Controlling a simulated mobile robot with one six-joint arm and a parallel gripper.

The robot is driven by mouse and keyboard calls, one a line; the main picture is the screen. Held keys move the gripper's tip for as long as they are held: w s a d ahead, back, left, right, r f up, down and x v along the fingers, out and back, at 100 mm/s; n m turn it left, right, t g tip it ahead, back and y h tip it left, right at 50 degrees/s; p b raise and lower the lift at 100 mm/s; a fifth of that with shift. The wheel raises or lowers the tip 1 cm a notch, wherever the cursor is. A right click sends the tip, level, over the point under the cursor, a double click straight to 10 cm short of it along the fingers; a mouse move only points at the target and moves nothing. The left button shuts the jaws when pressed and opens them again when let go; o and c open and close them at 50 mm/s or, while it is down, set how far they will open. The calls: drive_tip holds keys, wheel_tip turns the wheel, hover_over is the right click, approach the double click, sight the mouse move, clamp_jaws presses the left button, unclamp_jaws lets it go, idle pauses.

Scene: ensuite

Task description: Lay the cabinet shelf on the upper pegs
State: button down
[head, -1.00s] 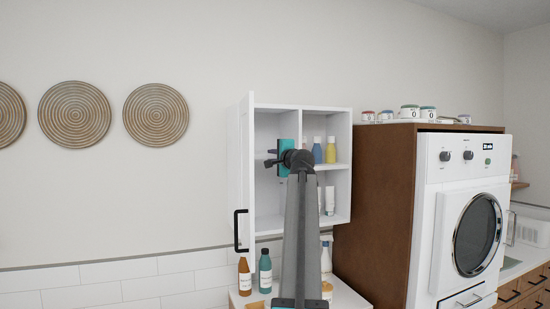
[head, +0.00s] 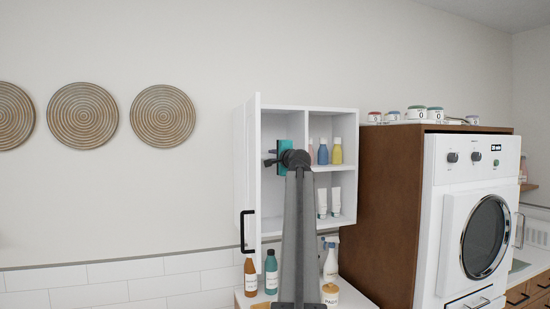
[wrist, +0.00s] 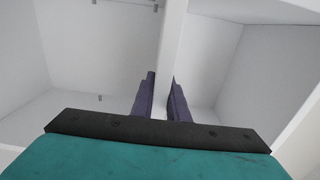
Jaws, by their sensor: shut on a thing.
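The white wall cabinet (head: 333,109) stands open, its door (head: 250,185) swung out at the left. My gripper (head: 268,157) is on its side in front of the left compartment. In the wrist view my gripper's two dark fingers (wrist: 162,78) are shut on a white board's edge, which I take to be the cabinet shelf (wrist: 172,45). The shelf runs away between the fingers. Small dark fittings, perhaps pegs (wrist: 100,97), show on the white wall beside it. In the head view the shelf is hard to make out, and my arm hides part of the compartment.
The right compartment holds bottles (head: 323,152) on a fixed shelf and white tubes (head: 335,201) below. Bottles (head: 270,272) stand on the counter under the cabinet. A brown housing with a white washer (head: 470,215) stands close at the right.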

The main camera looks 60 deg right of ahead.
drive_tip(key=shift+w+d+r, duration=0.1)
drive_tip(key=shift+w+d, duration=0.35)
drive_tip(key=shift+w, duration=0.1)
drive_tip(key=shift+f, duration=0.65)
idle(2.4)
drive_tip(key=c, duration=1.6)
unclamp_jaws()
drive_tip(key=shift+s, duration=0.1)
drive_tip(key=shift+c, duration=0.2)
drive_tip(key=shift+f, duration=0.15)
drive_tip(key=shift+a, duration=0.1)
drive_tip(key=b+v, duration=0.3)
drive_tip(key=v, duration=1)
drive_tip(key=shift+s+a+b, duration=0.2)
drive_tip(key=shift+s+b, duration=0.1)
drive_tip(key=shift+s, duration=0.05)
